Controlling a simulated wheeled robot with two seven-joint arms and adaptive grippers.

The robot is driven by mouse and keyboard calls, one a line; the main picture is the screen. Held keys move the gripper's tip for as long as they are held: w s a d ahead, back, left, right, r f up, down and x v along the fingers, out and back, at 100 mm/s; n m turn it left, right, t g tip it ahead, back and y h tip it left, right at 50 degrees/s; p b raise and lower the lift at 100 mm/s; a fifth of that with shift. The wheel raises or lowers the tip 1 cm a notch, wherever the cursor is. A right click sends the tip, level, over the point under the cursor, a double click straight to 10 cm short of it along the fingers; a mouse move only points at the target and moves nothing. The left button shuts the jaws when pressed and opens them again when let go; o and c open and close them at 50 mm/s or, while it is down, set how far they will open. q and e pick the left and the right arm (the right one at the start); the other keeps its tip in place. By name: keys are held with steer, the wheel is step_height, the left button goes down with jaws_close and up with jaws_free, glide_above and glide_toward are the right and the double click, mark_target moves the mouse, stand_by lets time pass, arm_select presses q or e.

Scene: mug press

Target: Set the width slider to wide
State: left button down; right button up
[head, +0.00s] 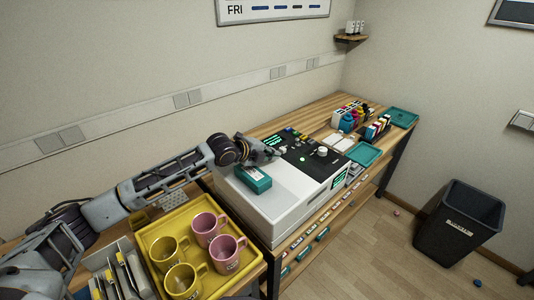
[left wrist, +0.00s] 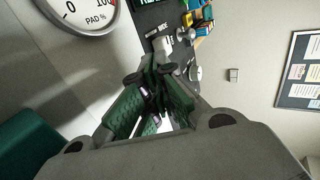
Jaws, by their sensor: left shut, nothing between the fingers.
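The mug press (head: 290,200) is a white machine with a black control panel (head: 308,150) on top. In the left wrist view, a small "WIDE" label (left wrist: 157,31) is on the dark panel, with a pale block (left wrist: 163,45) beside it that may be the width slider. Its exact setting cannot be told. My left gripper (head: 277,153) is over the panel's left part, shut and empty. In the left wrist view its fingertips (left wrist: 151,76) are just below the pale block and partly cover that area; contact cannot be told. My right gripper is not in view.
A teal block (head: 253,180) sits on the press near my left gripper. A round PAD % gauge (left wrist: 80,12) is close by. A yellow tray (head: 152,237) with several mugs stands at the front left. Bottles (head: 348,122) and a teal tray (head: 401,117) are farther back.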

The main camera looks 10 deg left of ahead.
mark_target(283, 150)
arm_select(q)
steer(key=shift+x, duration=1.9)
